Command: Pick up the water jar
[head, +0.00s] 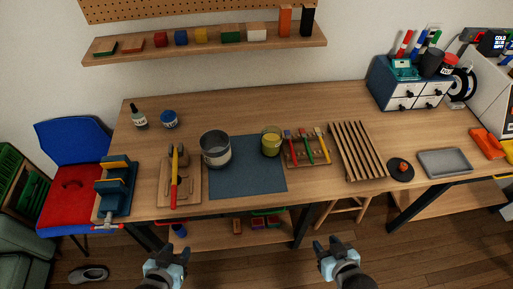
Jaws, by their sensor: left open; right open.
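Two round containers stand on the dark blue mat (247,179) on the workbench. A small clear jar with yellowish contents (271,142) is at the mat's upper right, and it looks like the water jar. A larger grey, open-topped pot (216,151) stands at the mat's upper left. My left gripper (168,252) is open and empty, below the bench's front edge in the picture. My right gripper (335,248) is open and empty, also below the front edge. Both are well apart from the jar.
A rack of brushes (307,149) is close to the jar's right, with a slatted wooden rack (356,151) beyond. A wooden board with a yellow and red tool (180,180) lies left of the mat. A vise (116,186) is further left. The mat's front is clear.

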